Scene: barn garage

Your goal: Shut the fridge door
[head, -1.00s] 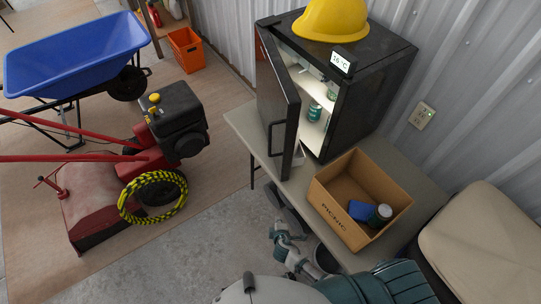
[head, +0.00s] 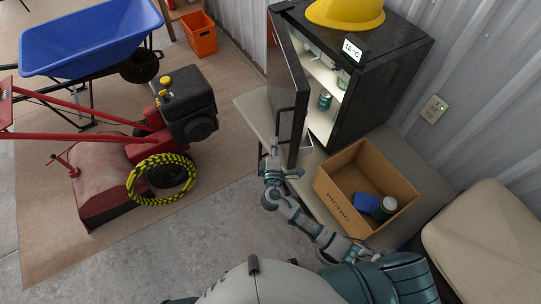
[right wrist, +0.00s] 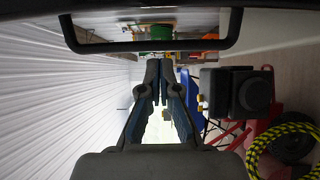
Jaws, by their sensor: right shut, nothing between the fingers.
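The small black fridge (head: 385,85) stands on the table with its door (head: 288,85) partly open, swung out to the left. Shelves with a green can (head: 324,100) show inside. A dark bar handle (head: 281,125) is on the door's outer face; it also spans the top of the right wrist view (right wrist: 150,47). My right gripper (head: 270,148) is shut and empty, just below the handle and by the door's lower outer edge. Its fingertips (right wrist: 160,72) are together in the right wrist view. I cannot tell whether they touch the door. My left gripper is out of view.
A cardboard box (head: 335,200) with a blue item and a jar stands on the table (head: 435,185) in front of the fridge. A yellow hard hat (head: 345,12) sits on top. A red machine (head: 110,175) stands on the floor at left.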

